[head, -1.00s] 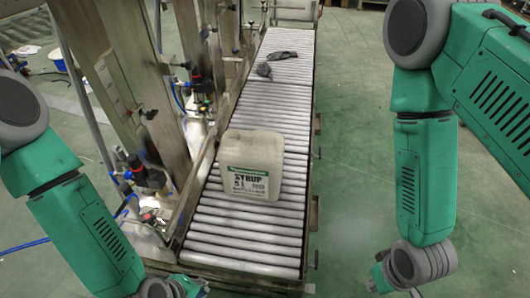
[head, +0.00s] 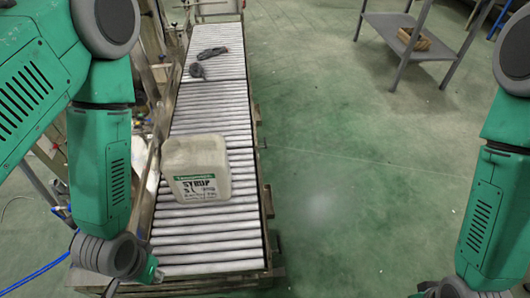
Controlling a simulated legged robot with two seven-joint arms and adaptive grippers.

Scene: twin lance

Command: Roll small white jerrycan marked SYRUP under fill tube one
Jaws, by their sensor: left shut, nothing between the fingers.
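The small white jerrycan (head: 196,168) stands upright on the roller conveyor (head: 205,243), with a green-edged SYRUP label facing me. My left gripper (head: 134,284) is low at the left, by the conveyor's near left corner. It is shut and empty, apart from the jerrycan and nearer to me. My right gripper (head: 430,291) is at the bottom edge on the right, far from the conveyor and mostly cut off. I cannot make out fill tube one; my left arm hides much of the filling machine on the left.
Dark gloves (head: 207,58) lie on the far rollers behind the jerrycan. A grey metal table (head: 410,35) with a brown item (head: 414,39) on its shelf stands at the back right. The green floor right of the conveyor is clear. A blue hose lies at lower left.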

